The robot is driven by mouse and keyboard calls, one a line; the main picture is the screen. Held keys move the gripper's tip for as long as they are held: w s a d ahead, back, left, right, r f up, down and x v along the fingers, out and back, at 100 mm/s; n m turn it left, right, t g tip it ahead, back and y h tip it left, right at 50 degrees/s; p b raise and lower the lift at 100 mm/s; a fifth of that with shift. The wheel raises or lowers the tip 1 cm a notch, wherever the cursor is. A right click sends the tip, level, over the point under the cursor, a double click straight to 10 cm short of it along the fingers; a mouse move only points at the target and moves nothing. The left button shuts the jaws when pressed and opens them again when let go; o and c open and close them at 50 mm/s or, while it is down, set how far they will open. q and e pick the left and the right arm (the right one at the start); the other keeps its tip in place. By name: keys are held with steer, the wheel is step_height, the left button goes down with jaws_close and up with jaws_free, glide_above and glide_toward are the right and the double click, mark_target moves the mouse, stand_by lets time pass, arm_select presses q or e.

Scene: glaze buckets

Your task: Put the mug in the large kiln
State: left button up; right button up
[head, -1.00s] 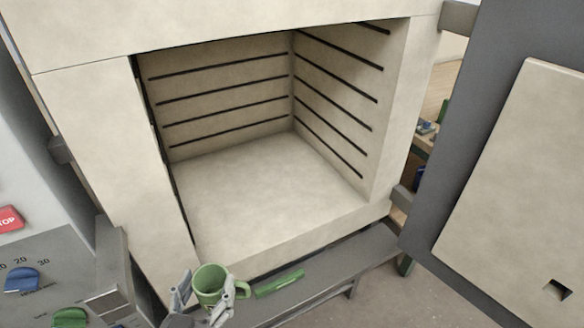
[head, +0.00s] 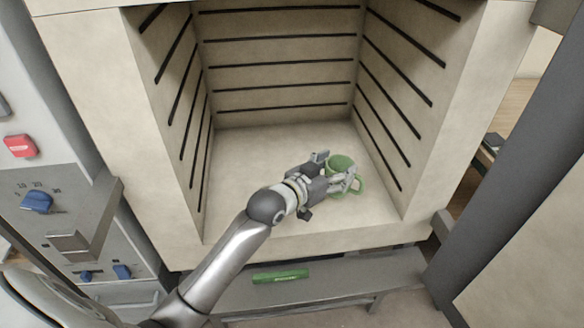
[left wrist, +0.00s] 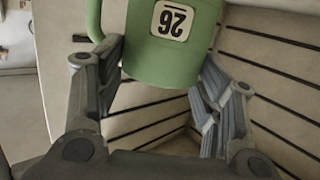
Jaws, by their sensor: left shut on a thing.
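The green mug (head: 342,162) is inside the open chamber of the large kiln (head: 270,242), over the right part of its pale floor (head: 250,170). My left gripper (head: 337,170) reaches in from the front and is shut on the mug. The left wrist view shows the mug (left wrist: 150,60) between the two fingers, with a white label reading 26. The handle shows at the right in the head view. I cannot tell whether the mug's base touches the chamber floor. My right gripper is not in view.
Dark grooves line the chamber walls. The kiln door (head: 540,220) stands open at the right. A grey bench (head: 350,280) with a green bar (head: 280,276) is below the opening. A control panel (head: 40,190) is at the left. The chamber floor is otherwise clear.

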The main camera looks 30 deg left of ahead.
arm_select(q)
steer(key=w+a+r, duration=0.4)
steer(key=w+r, duration=0.1)
steer(key=w, duration=0.1)
steer(key=shift+w+d+f+b, duration=0.1)
steer(key=shift+f+b, duration=0.1)
steer(key=shift+f, duration=1.45)
steer(key=shift+w+a+f+b, duration=0.1)
steer(key=shift+w+f+b, duration=0.1)
steer(key=shift+f, duration=1.5)
steer(key=shift+w+d+f+b, duration=0.1)
steer(key=shift+f+b, duration=0.1)
steer(key=shift+f, duration=1.45)
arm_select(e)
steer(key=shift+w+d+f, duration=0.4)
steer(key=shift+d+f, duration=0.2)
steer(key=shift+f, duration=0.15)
arm_select(q)
steer(key=shift+f, duration=0.1)
steer(key=o, duration=1.6)
steer(key=shift+s+f, duration=0.1)
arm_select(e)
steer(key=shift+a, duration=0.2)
